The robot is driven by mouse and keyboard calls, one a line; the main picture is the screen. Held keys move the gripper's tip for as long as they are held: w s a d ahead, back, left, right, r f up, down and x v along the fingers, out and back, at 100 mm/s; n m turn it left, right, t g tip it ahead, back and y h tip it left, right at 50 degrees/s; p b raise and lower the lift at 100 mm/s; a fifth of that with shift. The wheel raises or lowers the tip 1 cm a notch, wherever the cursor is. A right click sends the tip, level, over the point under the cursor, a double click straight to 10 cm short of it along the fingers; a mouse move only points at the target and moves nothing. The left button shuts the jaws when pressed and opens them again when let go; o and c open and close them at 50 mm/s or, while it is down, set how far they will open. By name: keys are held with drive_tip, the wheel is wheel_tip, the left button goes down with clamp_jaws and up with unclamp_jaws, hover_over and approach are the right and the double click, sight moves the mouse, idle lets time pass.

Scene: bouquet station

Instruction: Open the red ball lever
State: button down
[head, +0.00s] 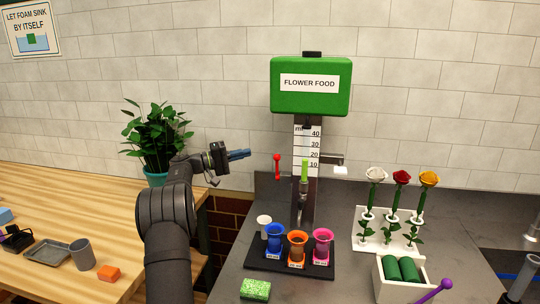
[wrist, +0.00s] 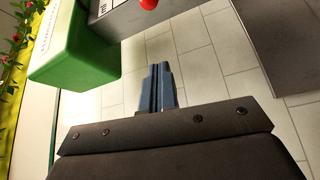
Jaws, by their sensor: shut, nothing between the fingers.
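The red ball lever (head: 277,166) hangs upright on the left side of the flower food dispenser, beside its measuring scale. Its red ball also shows at the top edge of the wrist view (wrist: 148,3). The dispenser has a green tank (head: 311,87) labelled FLOWER FOOD, which is also at the left of the wrist view (wrist: 75,50). My gripper (head: 248,154) is shut and empty, to the left of the lever and apart from it, pointing right. Its blue fingers are together in the wrist view (wrist: 160,85).
Blue (head: 274,237), orange (head: 297,248) and pink (head: 322,245) vases stand on a black tray (head: 262,261) below the dispenser. A white cup (head: 264,222) is beside them. A rack (head: 372,241) with roses stands right. A potted plant (head: 157,135) is behind my arm.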

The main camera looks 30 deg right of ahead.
sight(275, 157)
drive_tip(key=shift+d, duration=0.1)
drive_tip(key=x, duration=1)
drive_tip(key=shift+s+a+f, duration=0.2)
drive_tip(key=shift+s+a, duration=0.4)
drive_tip(key=shift+s, duration=0.25)
drive_tip(key=shift+s+a+f, duration=0.25)
drive_tip(key=shift+s+a, duration=0.35)
drive_tip(key=shift+s, duration=0.2)
drive_tip(key=shift+s+a+m, duration=0.25)
drive_tip(key=shift+s+m, duration=0.05)
drive_tip(key=shift+m, duration=0.2)
drive_tip(key=m, duration=0.1)
drive_tip(key=s+a+m+g+h, duration=0.1)
drive_tip(key=s+a+m+g, duration=0.1)
drive_tip(key=m, duration=0.1)
drive_tip(key=shift+f+h, duration=0.3)
drive_tip(key=shift+s+a+f, duration=0.7)
drive_tip(key=shift+f, duration=0.15)
drive_tip(key=shift+s+a+f, duration=0.7)
drive_tip(key=shift+a+f, duration=0.05)
drive_tip(key=shift+f, duration=0.15)
